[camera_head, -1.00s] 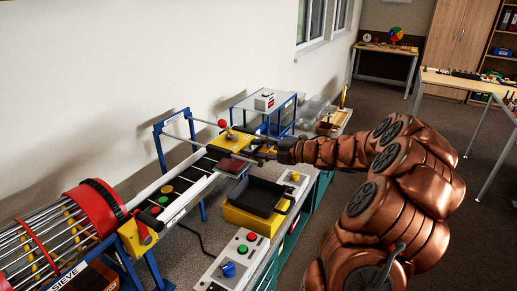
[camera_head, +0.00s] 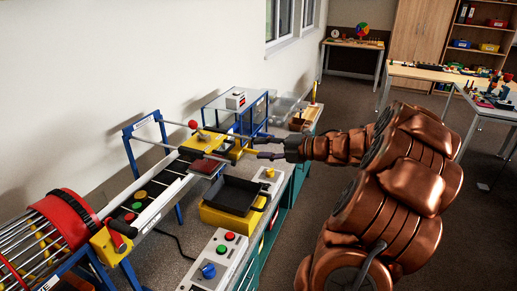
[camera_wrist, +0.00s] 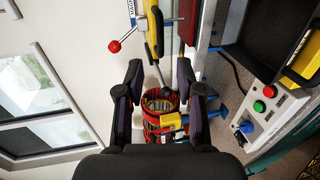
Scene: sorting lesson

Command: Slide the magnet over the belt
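Part of a yellow piece with a dark handle also shows at the top of the wrist view (camera_wrist: 152,30). Colored discs (camera_head: 139,195) lie on the near part of the belt. In the wrist view my gripper (camera_wrist: 160,80) is open too.
A red-knobbed rod (camera_head: 193,124) sticks out near the yellow unit; its knob also shows in the wrist view (camera_wrist: 115,46). A dark bin (camera_head: 235,193) in a yellow holder and a button panel (camera_head: 217,257) stand right of the belt. The sieve drum (camera_head: 68,222) is at the left.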

